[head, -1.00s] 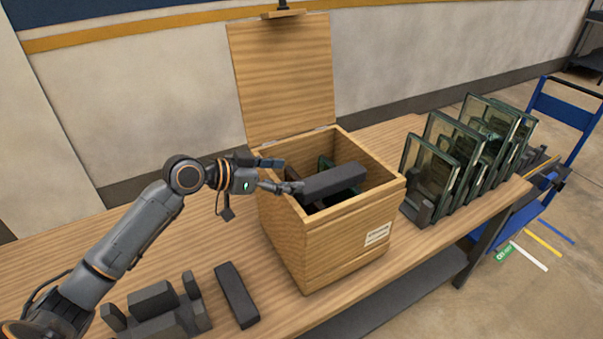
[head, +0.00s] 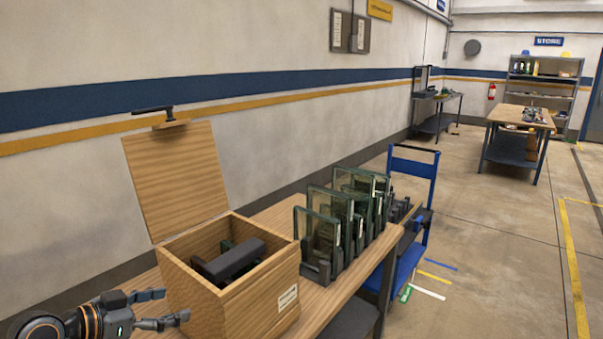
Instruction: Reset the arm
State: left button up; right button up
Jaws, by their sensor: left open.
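My left gripper (head: 166,309) is in the lower left of the head view, just left of the wooden box. Its fingers are open, with nothing seen between them. The wooden box (head: 245,312) stands on the table with its lid (head: 175,180) raised. A dark grey block (head: 236,259) lies in the top of the box, and darker pieces beneath it are partly hidden. My right gripper does not show.
A rack of glass panels (head: 325,245) stands on the table (head: 350,296) right of the box. A blue cart (head: 412,172) stands beyond it. Another table (head: 522,117) and shelves (head: 541,82) are farther back. The floor at right is clear.

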pick_arm(q)
jog(key=s+d+f+g+y, duration=0.1)
jog(key=s+d+f, duration=0.2)
jog(key=s+f, duration=0.25)
jog(key=s+d+f+n+g+y, duration=0.1)
jog(key=s+d+f+g, duration=0.1)
jog(key=s+f, duration=0.3)
jog(key=s+d+f+g+y, duration=0.1)
jog(key=s+d+f, duration=0.25)
jog(key=f, duration=0.25)
jog(key=s+a+f+n+g+y, duration=0.1)
jog(key=s+f+n+g+y, duration=0.15)
jog(key=s, duration=0.55)
jog(key=s+a+f+n+g+y, duration=0.1)
jog(key=s+f+n+y, duration=0.15)
jog(key=s, duration=0.65)
notch_tip(320, 180, down, 29)
jog(key=s+b, duration=0.2)
jog(key=s+a+f+g+b, duration=0.2)
jog(key=s+a+f, duration=0.1)
jog(key=s+f, duration=1.3)
jog(key=shift+s+a+f+m, duration=0.15)
jog(key=shift+s+f+m, duration=0.2)
jog(key=shift+f, duration=0.5)
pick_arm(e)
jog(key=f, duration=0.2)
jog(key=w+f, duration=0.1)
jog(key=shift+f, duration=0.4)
